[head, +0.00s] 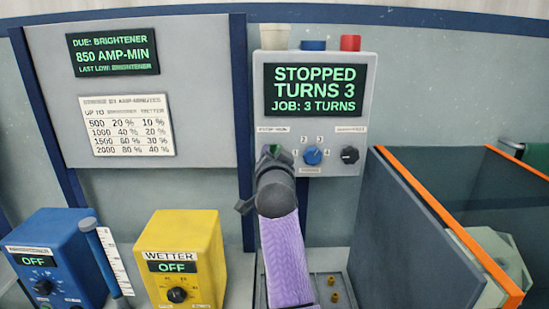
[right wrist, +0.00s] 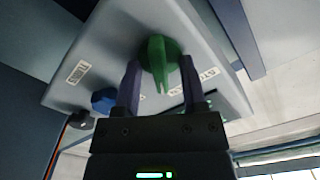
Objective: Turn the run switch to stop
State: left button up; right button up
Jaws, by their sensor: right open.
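The control box (head: 350,80) has a display (head: 315,90) reading "STOPPED, TURNS 3, JOB: 3 TURNS". The run switch is a green knob (right wrist: 158,52) at the box's lower left; in the head view only a bit of green shows (head: 272,150) behind my gripper. My right gripper (head: 269,158) is in front of the switch. In the right wrist view its two fingers (right wrist: 158,68) stand open on either side of the green knob, and I cannot tell whether they touch it. The switch's pointer position is hard to read against its label. My left gripper is not in view.
A blue turns knob (head: 312,155) and a black knob (head: 350,155) sit right of the switch. A blue box (head: 75,240) and a yellow wetter box (head: 205,240), both showing OFF, stand at lower left. An orange-edged tank (head: 415,185) stands at right.

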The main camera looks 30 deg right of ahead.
jog(key=shift+c, duration=0.9)
grip_shut()
pick_arm(q)
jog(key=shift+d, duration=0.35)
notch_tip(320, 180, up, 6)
jog(key=p, duration=0.6)
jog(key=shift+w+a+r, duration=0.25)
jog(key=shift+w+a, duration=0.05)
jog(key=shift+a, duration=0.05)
pick_arm(e)
jog(key=shift+w+a+n, duration=0.1)
jog(key=shift+n, duration=3.35)
jog(key=shift+a+n, duration=0.1)
jog(key=shift+n, duration=3.35)
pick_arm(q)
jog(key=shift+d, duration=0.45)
